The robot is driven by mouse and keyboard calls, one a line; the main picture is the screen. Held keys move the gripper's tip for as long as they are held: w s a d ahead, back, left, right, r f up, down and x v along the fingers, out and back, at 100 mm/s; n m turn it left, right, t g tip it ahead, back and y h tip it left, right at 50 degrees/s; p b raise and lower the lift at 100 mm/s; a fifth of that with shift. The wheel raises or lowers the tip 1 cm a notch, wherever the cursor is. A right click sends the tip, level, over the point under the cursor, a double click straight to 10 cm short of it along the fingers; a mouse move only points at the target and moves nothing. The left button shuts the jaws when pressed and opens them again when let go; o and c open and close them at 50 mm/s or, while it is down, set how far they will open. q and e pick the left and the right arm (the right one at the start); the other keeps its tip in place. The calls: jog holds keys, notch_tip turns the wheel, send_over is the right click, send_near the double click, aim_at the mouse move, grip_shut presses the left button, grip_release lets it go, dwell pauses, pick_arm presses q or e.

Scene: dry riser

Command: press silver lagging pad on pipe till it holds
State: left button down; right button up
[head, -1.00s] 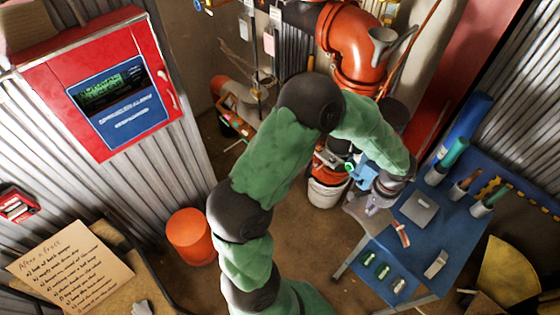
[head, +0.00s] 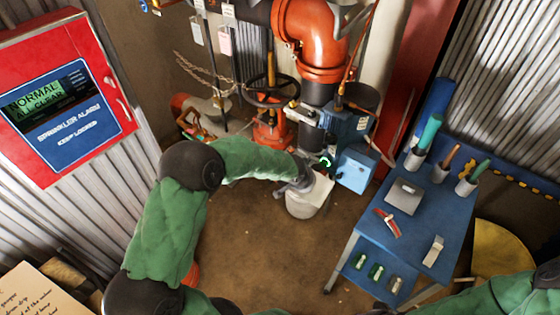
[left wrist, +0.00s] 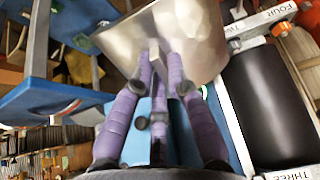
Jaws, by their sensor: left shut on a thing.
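The silver lagging pad (left wrist: 185,40) is a bent, shiny sheet gripped by its back tab between the purple fingers of my left gripper (left wrist: 160,65). In the head view my left gripper (head: 303,180) is in front of the riser's lower part, and the pad (head: 322,188) shows pale beside it. The black pipe section (left wrist: 268,105) is right of the pad in the left wrist view, between tags reading FOUR and THREE. The pad appears apart from this section; its distance is hard to judge. My right arm enters at the bottom right of the head view; its gripper is out of view.
A blue box (head: 356,168) sits beside the riser. The blue table (head: 425,215) at right holds a grey plate, red-handled tool and cups. Red alarm cabinet (head: 60,100) is at left. Floor between is clear.

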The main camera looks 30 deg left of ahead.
pick_arm(q)
jog(key=shift+w+a+f+t+b, duration=0.15)
jog(key=shift+w+a+t+b, duration=0.3)
jog(key=shift+a+t, duration=0.25)
jog(key=shift+w+a+f+t+b, duration=0.15)
jog(key=shift+w+a+t+b, duration=0.15)
jog(key=shift+a+t+b, duration=0.3)
jog(key=shift+w+a+f+t+h+b, duration=0.15)
jog(key=shift+a+t+b, duration=0.15)
jog(key=shift+a+t, duration=0.15)
jog(key=shift+w+a+f+t+h+b, duration=0.1)
jog(key=shift+a+t+h+b, duration=0.05)
jog(key=shift+a+t+b, duration=0.2)
jog(key=a+r+t+b, duration=0.4)
jog(key=a+t+b, duration=0.4)
jog(key=shift+w+a+r, duration=0.3)
jog(key=shift+a+r, duration=0.05)
jog(key=shift+r, duration=0.05)
jog(key=shift+b, duration=0.3)
jog(key=shift+w+d+f+b, duration=0.1)
jog(key=shift+w+d+b, duration=0.15)
jog(key=shift+w, duration=1.6)
jog(key=shift+w+d+r+b, duration=0.1)
jog(key=shift+w+b, duration=0.2)
jog(key=shift+w, duration=1.55)
jog(key=shift+w+d+f+b, duration=0.1)
jog(key=shift+w+d+b, duration=0.15)
jog(key=shift+w, duration=1.6)
